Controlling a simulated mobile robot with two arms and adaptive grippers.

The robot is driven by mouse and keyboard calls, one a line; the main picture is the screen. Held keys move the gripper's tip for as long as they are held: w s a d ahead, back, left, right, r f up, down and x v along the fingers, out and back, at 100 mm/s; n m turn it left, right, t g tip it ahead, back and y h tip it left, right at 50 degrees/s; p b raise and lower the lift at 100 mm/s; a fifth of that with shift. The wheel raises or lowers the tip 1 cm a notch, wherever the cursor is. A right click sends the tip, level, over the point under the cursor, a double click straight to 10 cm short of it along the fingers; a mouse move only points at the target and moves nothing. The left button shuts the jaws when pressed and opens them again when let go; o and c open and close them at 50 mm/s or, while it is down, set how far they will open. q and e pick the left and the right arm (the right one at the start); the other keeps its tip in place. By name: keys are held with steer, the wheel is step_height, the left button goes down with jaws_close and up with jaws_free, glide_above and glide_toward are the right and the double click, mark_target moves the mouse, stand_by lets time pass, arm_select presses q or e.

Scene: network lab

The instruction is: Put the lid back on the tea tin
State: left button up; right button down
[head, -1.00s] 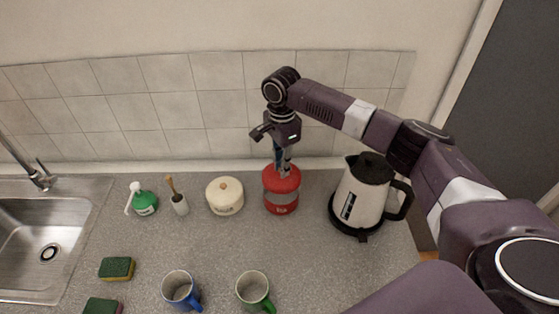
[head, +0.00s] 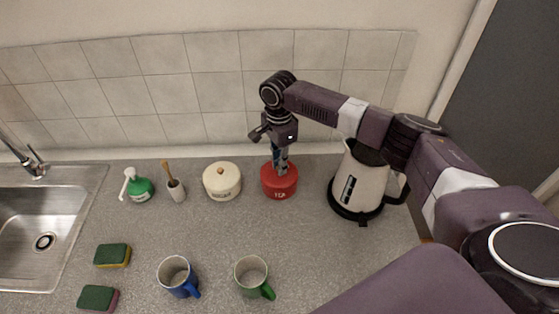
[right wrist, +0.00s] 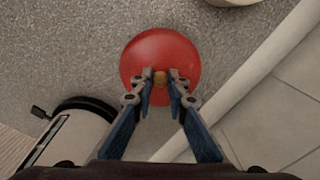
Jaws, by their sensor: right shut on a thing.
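The red tea tin (head: 280,194) stands upright on the counter near the wall, with its TEA label facing me. Its round red lid (head: 291,178) sits on top of it, with no gap that I can see between them. My right gripper (head: 280,170) comes down from above and is shut on the lid's small knob. In the right wrist view the red lid (right wrist: 150,48) fills the middle, and the fingers (right wrist: 160,80) close on the tan knob (right wrist: 160,77) from both sides. The lid hides the tin there. My left gripper is not in view.
A white kettle (head: 359,184) stands right of the tin, below my right arm. A cream lidded pot (head: 222,184) is close on the left. Further left are a brush holder (head: 177,191) and a green bottle (head: 141,190). Blue (head: 175,273) and green (head: 251,275) mugs stand in front.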

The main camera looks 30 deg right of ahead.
stand_by(0.8)
steer(key=shift+p, duration=1.3)
stand_by(0.5)
steer(key=shift+f, duration=0.25)
stand_by(0.9)
steer(key=c, duration=1.3)
jaws_free()
steer(key=shift+r, duration=0.1)
steer(key=shift+r, duration=3.45)
steer(key=shift+c, duration=0.4)
